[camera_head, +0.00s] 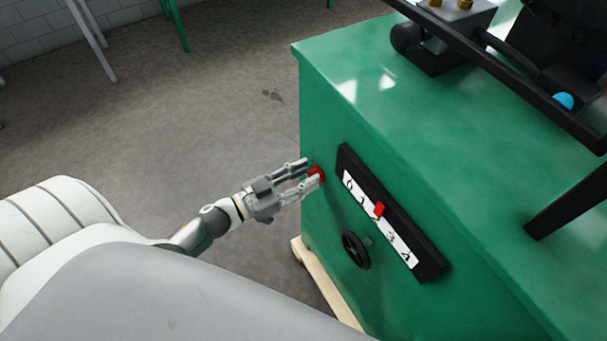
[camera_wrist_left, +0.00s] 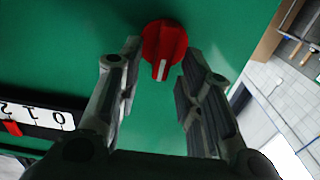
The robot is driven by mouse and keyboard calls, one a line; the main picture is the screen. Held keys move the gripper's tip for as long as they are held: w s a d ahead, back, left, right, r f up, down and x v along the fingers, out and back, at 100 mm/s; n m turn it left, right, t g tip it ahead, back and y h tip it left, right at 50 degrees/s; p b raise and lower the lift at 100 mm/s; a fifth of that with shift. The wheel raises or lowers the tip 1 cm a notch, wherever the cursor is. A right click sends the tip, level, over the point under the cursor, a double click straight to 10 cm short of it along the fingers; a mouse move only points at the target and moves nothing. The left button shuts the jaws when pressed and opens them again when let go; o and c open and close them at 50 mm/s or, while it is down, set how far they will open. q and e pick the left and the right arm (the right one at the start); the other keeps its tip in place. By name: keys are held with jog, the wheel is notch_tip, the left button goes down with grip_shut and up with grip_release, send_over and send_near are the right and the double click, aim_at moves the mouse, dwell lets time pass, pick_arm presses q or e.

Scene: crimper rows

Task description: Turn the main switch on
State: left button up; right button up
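The main switch, a red rotary knob (camera_head: 316,173), is on the side face of the green machine (camera_head: 440,110), left of the scale. In the left wrist view the red knob (camera_wrist_left: 164,46) shows a white mark on its grip, pointing down in the picture. My left gripper (camera_head: 308,173) is at the knob, its fingers apart. In the left wrist view the open fingers (camera_wrist_left: 158,68) stand on either side of the knob's lower part, with green showing between. Whether a finger touches it I cannot tell. My right gripper is not in view.
A black-framed scale (camera_head: 428,258) with numbers and a red slider (camera_head: 379,209) sits right of the knob, with a black handwheel (camera_head: 356,249) below. Black bars and fittings (camera_head: 450,50) stand on top of the machine. The floor (camera_head: 190,110) to the left is mostly clear.

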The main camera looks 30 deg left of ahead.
pick_arm(q)
grip_shut()
dwell(0.3)
jog(key=shift+d+m, duration=0.1)
jog(key=shift+m, duration=0.3)
jog(key=m, duration=0.5)
jog(key=d+f+m+b, duration=0.1)
jog(key=m, duration=1.1)
jog(key=shift+s+d+f+b, duration=0.25)
jog(key=shift+s+f+b, duration=0.1)
jog(key=shift+s+f, duration=0.05)
jog(key=shift+m, duration=0.3)
grip_release()
